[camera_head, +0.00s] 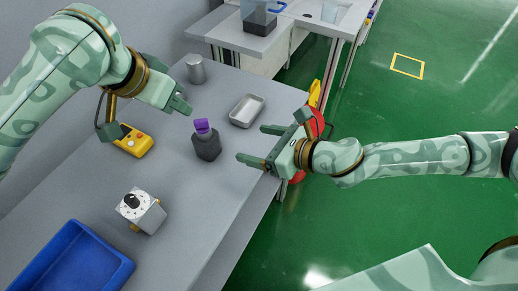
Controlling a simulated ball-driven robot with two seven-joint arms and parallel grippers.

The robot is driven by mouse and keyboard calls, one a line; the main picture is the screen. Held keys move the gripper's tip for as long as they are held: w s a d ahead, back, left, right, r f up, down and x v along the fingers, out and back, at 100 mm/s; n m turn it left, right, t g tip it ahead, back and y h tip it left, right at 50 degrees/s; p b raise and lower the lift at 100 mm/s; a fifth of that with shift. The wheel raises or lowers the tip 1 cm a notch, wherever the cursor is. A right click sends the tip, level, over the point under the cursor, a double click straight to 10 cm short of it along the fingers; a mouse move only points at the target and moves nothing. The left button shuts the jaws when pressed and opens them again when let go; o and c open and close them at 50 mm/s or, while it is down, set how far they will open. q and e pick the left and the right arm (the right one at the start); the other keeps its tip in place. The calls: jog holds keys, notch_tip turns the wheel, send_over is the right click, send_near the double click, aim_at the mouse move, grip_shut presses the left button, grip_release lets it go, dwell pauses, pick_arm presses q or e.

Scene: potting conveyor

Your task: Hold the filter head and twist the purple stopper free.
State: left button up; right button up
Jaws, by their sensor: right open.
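The purple stopper (203,126) sits on top of the dark grey filter head (207,147), which stands upright on the grey table. My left gripper (186,102) is above and to the left of the stopper in the picture, apart from it. Its fingers are seen nearly edge-on, so I cannot tell whether they are open. My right gripper (251,143) is open and empty. Its fingers point left toward the filter head, with a gap between them and it.
Near the filter head are a metal tray (247,111), a grey cylinder (195,69) and a yellow device (133,141). A white dial box (142,211) and blue bin (77,262) are at the front. Something red (316,124) is beside the table's right edge.

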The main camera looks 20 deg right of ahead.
aim_at(207, 143)
jog(key=shift+n+g, duration=0.4)
jog(key=shift+n, duration=0.1)
jog(key=x, duration=0.5)
jog(key=s+a+x, duration=0.1)
jog(key=x, duration=0.9)
jog(key=shift+a+f, duration=0.1)
jog(key=shift+a, duration=0.3)
